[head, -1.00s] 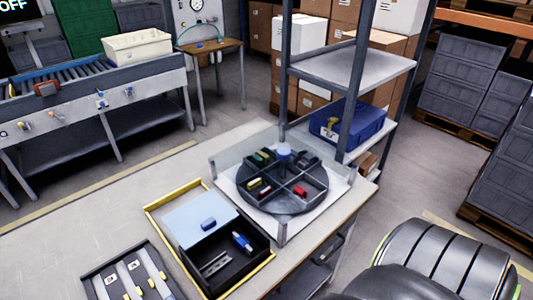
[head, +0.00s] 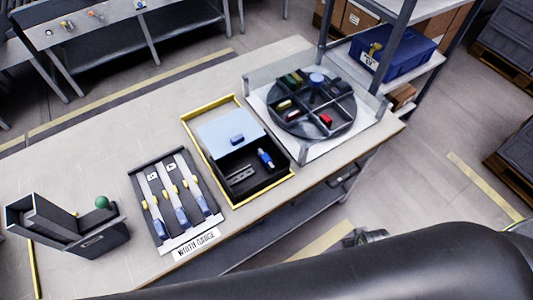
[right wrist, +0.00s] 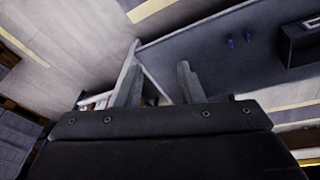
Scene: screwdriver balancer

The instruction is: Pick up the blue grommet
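A round dark turntable (head: 349,119) with divided compartments stands in a clear-walled white base at the table's back right. Small red (head: 326,119), yellow (head: 284,105) and green pieces lie in its compartments; I cannot make out a blue grommet among them. My right gripper (right wrist: 160,82) is open and empty in the right wrist view, apart from these things. My left gripper is out of view.
A pale blue lid (head: 229,130) covers part of the box. A slotted width gauge (head: 176,200) and a dark angled holder with a green ball (head: 102,202) stand to the left. A shelf rack post (head: 396,50) rises behind the turntable. The table's back left is clear.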

